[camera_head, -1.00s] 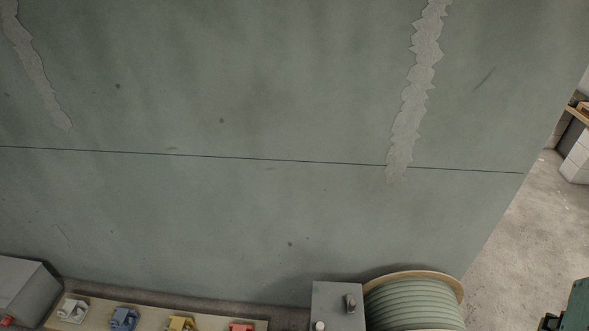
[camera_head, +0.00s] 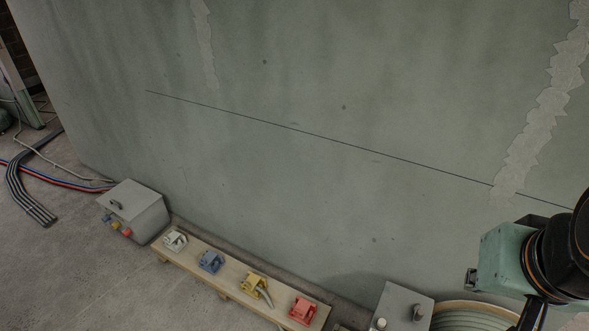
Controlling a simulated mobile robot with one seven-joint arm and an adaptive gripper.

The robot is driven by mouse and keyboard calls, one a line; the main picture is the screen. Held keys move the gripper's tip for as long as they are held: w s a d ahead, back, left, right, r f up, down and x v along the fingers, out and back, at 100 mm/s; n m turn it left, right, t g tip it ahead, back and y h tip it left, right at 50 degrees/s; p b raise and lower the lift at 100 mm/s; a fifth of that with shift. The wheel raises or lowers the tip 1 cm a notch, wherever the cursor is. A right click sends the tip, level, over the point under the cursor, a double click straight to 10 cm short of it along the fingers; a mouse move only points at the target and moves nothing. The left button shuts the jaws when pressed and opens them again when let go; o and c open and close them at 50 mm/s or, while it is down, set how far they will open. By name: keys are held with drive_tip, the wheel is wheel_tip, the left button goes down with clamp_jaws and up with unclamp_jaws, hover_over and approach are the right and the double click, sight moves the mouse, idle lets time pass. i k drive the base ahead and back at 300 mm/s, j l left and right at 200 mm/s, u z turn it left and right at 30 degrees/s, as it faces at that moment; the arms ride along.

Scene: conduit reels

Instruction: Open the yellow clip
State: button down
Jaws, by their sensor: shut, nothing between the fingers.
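The yellow clip (camera_head: 252,283) sits on a long pale wooden board (camera_head: 190,265) on the floor along the wall. It is third from the left in a row of clips, between a blue clip (camera_head: 211,261) and a red clip (camera_head: 303,310). A grey curved piece shows at its right side. The clip is too small to tell whether it is open or shut. Part of my arm, green and black, shows at the right edge, well apart from the clips. My gripper's fingers do not show.
A white clip (camera_head: 174,240) is at the board's left end. A grey box (camera_head: 137,209) with coloured buttons stands left of the board. Another grey box (camera_head: 404,303) and a cable reel (camera_head: 460,316) stand at the right. Cables (camera_head: 28,190) lie on the floor at far left.

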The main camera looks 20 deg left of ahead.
sight(252, 282)
drive_tip(key=u, duration=1.3)
drive_tip(key=k+l+u, duration=0.1)
drive_tip(key=l+u, duration=0.3)
drive_tip(key=j+z, duration=0.25)
drive_tip(key=j, duration=0.35)
drive_tip(key=k+j+z, duration=0.1)
drive_tip(key=j+z, duration=0.15)
drive_tip(key=j, duration=0.3)
drive_tip(key=i+l+u, duration=0.15)
drive_tip(key=j+z, duration=0.45)
drive_tip(key=j, duration=0.15)
drive_tip(key=i, duration=0.05)
